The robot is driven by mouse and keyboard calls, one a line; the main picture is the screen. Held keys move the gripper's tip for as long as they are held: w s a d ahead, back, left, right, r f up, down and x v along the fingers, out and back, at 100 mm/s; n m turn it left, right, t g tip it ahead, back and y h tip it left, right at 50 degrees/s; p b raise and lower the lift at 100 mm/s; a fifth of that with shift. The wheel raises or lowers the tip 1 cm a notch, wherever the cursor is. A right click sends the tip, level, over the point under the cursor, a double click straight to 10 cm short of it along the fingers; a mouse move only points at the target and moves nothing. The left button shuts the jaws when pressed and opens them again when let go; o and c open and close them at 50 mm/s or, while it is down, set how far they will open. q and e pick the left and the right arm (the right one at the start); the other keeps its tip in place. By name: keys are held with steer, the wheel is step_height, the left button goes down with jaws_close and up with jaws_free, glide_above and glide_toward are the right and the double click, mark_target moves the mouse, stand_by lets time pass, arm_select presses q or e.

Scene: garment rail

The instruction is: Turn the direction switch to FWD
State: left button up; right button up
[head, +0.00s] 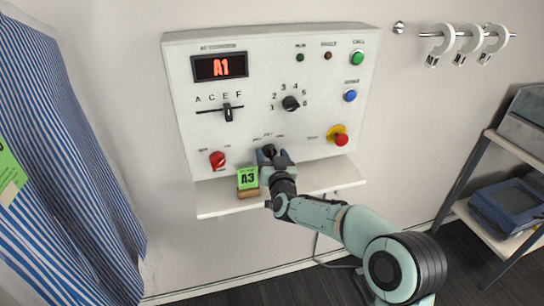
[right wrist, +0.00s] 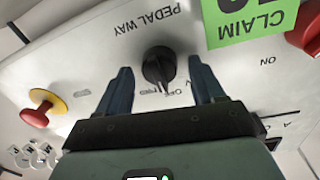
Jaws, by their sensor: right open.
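The direction switch is a black rotary knob (right wrist: 158,68) on the white control panel (head: 240,135). In the right wrist view it sits between the two dark fingers of my right gripper (right wrist: 160,80), which is open with a gap on each side of the knob. "PEDAL WAY" and a small label like OFF show upside down near it; I cannot read FWD. In the head view my right gripper (head: 268,154) is at the panel's lower middle and partly covers the knob (head: 268,149). My left gripper is not in view.
A red knob (head: 217,159) is to the left, and a red emergency button (head: 340,138) to the right. Striped cloth (head: 60,150) hangs at far left.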

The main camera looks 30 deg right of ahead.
steer(key=c, duration=1.1)
steer(key=shift+o, duration=0.2)
steer(key=shift+m+b, duration=0.3)
steer(key=shift+b, duration=0.1)
steer(key=shift+m+b, duration=0.9)
steer(key=m+b, duration=0.2)
steer(key=m, duration=0.1)
steer(key=shift+d, duration=0.1)
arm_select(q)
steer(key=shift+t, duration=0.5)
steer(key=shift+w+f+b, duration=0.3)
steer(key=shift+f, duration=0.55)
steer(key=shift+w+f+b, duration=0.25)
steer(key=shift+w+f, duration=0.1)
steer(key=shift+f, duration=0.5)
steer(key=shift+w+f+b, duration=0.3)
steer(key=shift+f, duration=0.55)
arm_select(e)
steer(key=shift+m+g+y, duration=0.3)
steer(key=shift+m, duration=0.8)
steer(key=o, duration=1.1)
steer(key=shift+c, duration=0.2)
